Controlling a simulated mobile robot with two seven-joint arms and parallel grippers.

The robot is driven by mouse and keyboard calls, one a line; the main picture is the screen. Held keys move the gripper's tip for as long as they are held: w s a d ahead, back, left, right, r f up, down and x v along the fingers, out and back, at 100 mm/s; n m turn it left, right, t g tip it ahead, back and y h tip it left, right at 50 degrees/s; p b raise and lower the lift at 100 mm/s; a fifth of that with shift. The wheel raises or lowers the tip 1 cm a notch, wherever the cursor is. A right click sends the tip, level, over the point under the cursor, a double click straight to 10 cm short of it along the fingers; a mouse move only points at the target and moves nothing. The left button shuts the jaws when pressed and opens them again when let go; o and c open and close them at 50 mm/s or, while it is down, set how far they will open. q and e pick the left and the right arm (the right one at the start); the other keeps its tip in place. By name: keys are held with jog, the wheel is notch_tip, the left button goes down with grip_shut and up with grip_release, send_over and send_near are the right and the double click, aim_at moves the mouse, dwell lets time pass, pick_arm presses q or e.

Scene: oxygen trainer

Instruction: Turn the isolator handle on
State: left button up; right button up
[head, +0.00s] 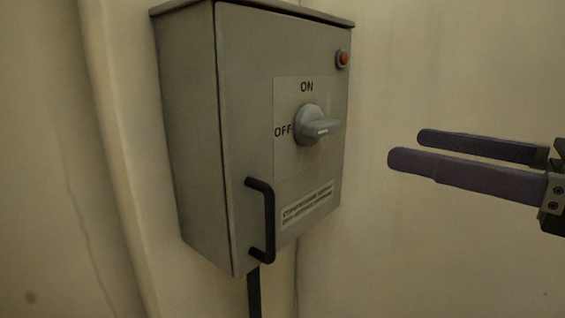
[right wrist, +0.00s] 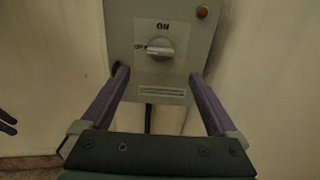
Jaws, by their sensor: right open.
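The isolator handle (head: 320,128) is a grey rotary knob with a raised grip on the front of a grey box. The grip lies about level, in line with the OFF label (head: 283,132) on its left. The ON label (head: 307,87) is above the knob. The handle also shows in the right wrist view (right wrist: 160,48). My right gripper (head: 406,148) is open and empty, to the right of the handle and apart from it. In the right wrist view its fingers (right wrist: 159,72) spread to either side, below the handle. Dark prongs at that view's left edge look like my left gripper (right wrist: 7,122).
The grey box (head: 245,90) is on a pale wall. A black pull handle (head: 268,215) sticks out at its lower left front. An orange lamp (head: 343,59) is at the upper right. A dark cable (head: 254,292) runs down below. The space before the knob is clear.

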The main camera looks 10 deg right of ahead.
aim_at(330, 129)
jog(key=p+x, duration=0.1)
jog(key=x, duration=0.3)
jog(key=p+x, duration=0.1)
jog(key=x, duration=0.3)
jog(key=shift+w+a+r, duration=0.1)
jog(key=shift+w+r, duration=0.1)
jog(key=shift+w, duration=0.05)
jog(key=shift+w+a+f, duration=0.1)
jog(key=shift+w+a, duration=0.3)
jog(key=c, duration=1.4)
